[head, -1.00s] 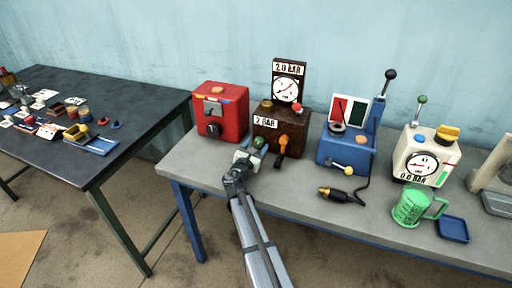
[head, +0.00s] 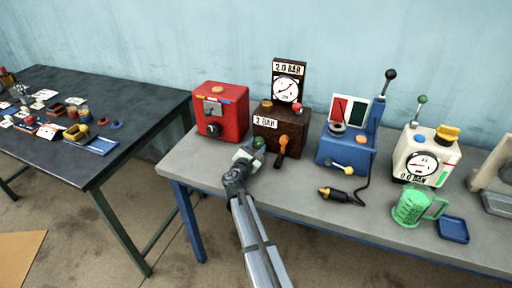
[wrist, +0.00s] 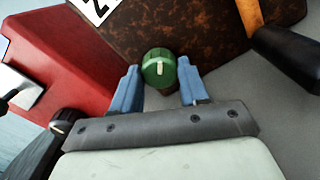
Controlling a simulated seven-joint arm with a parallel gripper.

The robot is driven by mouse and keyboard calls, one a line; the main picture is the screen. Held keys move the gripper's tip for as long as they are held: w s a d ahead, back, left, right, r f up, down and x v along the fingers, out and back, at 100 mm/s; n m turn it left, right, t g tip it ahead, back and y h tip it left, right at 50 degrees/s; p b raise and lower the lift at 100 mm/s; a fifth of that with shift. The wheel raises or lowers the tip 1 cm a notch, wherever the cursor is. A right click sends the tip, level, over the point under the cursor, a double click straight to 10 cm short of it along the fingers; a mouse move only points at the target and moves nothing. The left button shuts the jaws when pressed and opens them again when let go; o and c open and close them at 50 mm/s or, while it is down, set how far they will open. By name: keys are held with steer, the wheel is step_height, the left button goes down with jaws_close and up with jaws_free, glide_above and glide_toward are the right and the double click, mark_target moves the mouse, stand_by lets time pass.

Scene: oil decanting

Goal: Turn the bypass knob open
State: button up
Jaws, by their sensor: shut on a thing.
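A green knob (wrist: 159,68) with a pale pointer mark sits low on the front of the brown box (wrist: 190,28). I take it to be the bypass knob. In the wrist view my gripper (wrist: 159,84) has its two blue fingers on either side of the knob, shut on it. The pointer mark stands nearly upright in that view, slightly tilted. In the head view the green knob (head: 259,142) shows at the left front of the brown box (head: 293,127), with my gripper (head: 254,148) at it. The gauge (head: 287,89) on top carries a "2.0 BAR" label.
An orange lever (head: 282,148) hangs right of the knob; its dark grip (wrist: 285,55) is near the right finger in the wrist view. A red box (head: 220,112) stands close on the left. A blue machine (head: 346,150) stands further right.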

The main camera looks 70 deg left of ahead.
steer(key=shift+m, duration=0.6)
steer(key=o, duration=1.1)
steer(key=shift+c, duration=0.2)
steer(key=v, duration=1.4)
steer(key=shift+w, duration=0.15)
